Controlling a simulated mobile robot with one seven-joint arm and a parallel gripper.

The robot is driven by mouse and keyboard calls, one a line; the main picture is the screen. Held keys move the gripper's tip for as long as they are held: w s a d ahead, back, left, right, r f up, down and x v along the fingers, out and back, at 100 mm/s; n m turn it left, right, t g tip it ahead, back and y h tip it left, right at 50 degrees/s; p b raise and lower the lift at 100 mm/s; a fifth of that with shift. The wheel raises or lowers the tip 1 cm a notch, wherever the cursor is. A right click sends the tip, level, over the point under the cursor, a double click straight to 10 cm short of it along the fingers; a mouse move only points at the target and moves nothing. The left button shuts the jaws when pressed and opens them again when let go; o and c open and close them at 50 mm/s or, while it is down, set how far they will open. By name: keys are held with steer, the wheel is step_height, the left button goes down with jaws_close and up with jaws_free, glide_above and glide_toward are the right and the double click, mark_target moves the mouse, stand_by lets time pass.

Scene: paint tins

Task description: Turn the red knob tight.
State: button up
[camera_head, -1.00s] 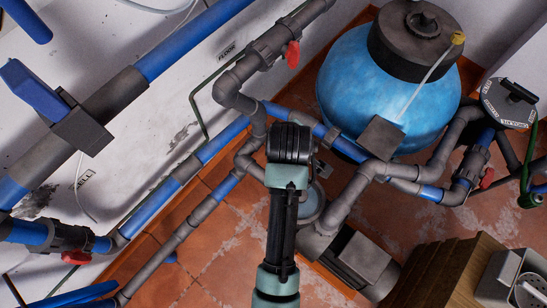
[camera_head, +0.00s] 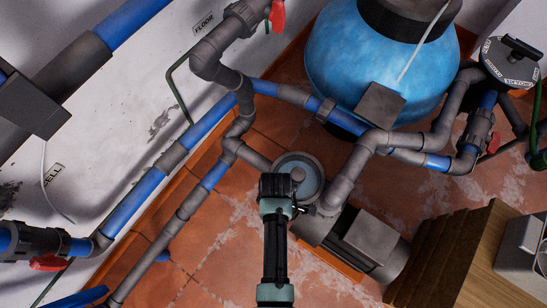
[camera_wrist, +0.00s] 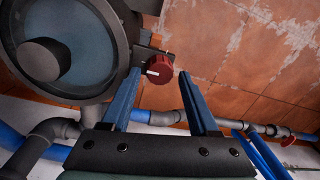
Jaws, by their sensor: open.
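The red knob (camera_wrist: 159,69) is a small dark-red round knob with a white pointer mark, in the wrist view. It sits beside a round grey housing with a clear lid (camera_wrist: 70,50). My gripper (camera_wrist: 159,77) is open, its two blue fingers pointing toward the knob, one on each side of it in the picture. Whether they reach around it in depth I cannot tell; no contact shows. In the head view my gripper (camera_head: 278,190) is over the near edge of the lidded housing (camera_head: 311,177), and the knob is hidden there.
Grey and blue pipes (camera_head: 228,107) run along the wall and floor. A blue tank (camera_head: 380,65) stands behind. Other red handles are at the top pipe (camera_head: 277,15), lower left (camera_head: 48,263) and right (camera_head: 493,143). A wooden block (camera_head: 455,255) is at lower right.

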steer(key=shift+f+b, duration=0.4)
steer(key=shift+f, duration=0.95)
jaws_close()
